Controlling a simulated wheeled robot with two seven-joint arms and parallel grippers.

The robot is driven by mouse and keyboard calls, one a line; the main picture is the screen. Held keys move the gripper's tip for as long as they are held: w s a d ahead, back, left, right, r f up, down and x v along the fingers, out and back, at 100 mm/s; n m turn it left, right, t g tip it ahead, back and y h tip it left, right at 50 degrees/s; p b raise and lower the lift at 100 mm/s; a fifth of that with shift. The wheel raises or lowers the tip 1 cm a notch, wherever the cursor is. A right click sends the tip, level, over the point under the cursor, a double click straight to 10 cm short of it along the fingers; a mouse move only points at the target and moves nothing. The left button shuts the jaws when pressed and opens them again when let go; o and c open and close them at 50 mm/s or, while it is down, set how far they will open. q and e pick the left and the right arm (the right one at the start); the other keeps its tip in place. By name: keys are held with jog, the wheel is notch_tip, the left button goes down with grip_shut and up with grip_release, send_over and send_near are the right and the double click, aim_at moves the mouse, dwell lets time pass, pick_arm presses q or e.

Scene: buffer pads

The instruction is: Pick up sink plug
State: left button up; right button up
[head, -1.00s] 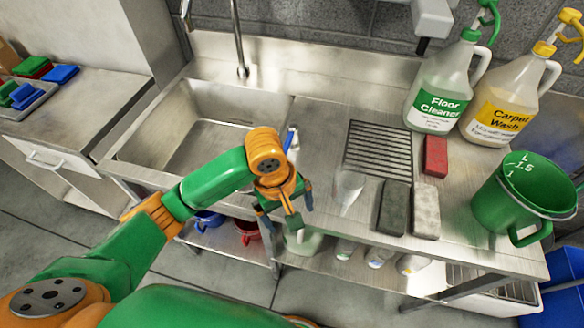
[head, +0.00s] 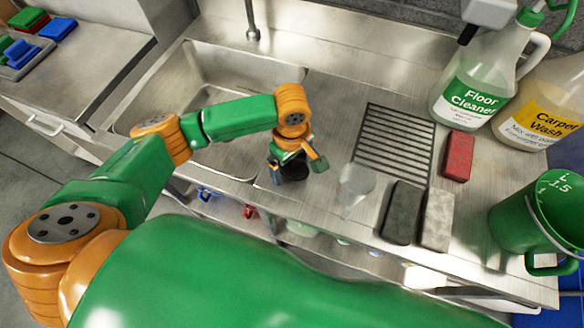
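A dark round object, which looks like the sink plug (head: 294,171), sits on the steel counter just right of the sink basin. My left gripper (head: 296,166) is directly over it, pointing down, with its fingers spread to either side of it. The gripper looks open, and I cannot tell whether a finger touches the plug. The gripper hides part of the plug. My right gripper is not in view.
The sink basin (head: 205,85) lies to the left. A clear cup (head: 355,186), dark sponge (head: 402,212) and grey sponge (head: 437,219) stand close on the right. Further right are a drain grate (head: 397,140), red block (head: 458,155), floor cleaner (head: 470,90), carpet wash (head: 540,125) and green jug (head: 540,220).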

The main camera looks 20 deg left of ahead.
aim_at(291, 170)
pick_arm(q)
jog(key=shift+s, duration=0.3)
jog(key=c, duration=1.1)
jog(key=shift+r, duration=0.1)
jog(key=shift+w+r, duration=0.1)
jog(key=shift+r, duration=0.3)
jog(key=shift+c, duration=1)
jog(key=r, duration=0.3)
jog(key=shift+s, duration=0.2)
jog(key=s+d+r+p, duration=0.35)
jog(key=s+r, duration=0.55)
jog(key=s, duration=0.4)
jog(key=w+a+r+m, duration=0.2)
jog(key=w+a+m, duration=0.1)
jog(key=m, duration=0.1)
jog(key=w+a+r+m, duration=0.1)
jog(key=w+a+m, duration=0.1)
jog(key=w+m, duration=0.1)
jog(key=w+a+r+m, duration=0.2)
jog(key=w+a+m, duration=0.1)
jog(key=m, duration=0.2)
jog(key=shift+w+a+r, duration=0.2)
jog(key=shift+a+r, duration=0.1)
jog(key=shift+a, duration=0.05)
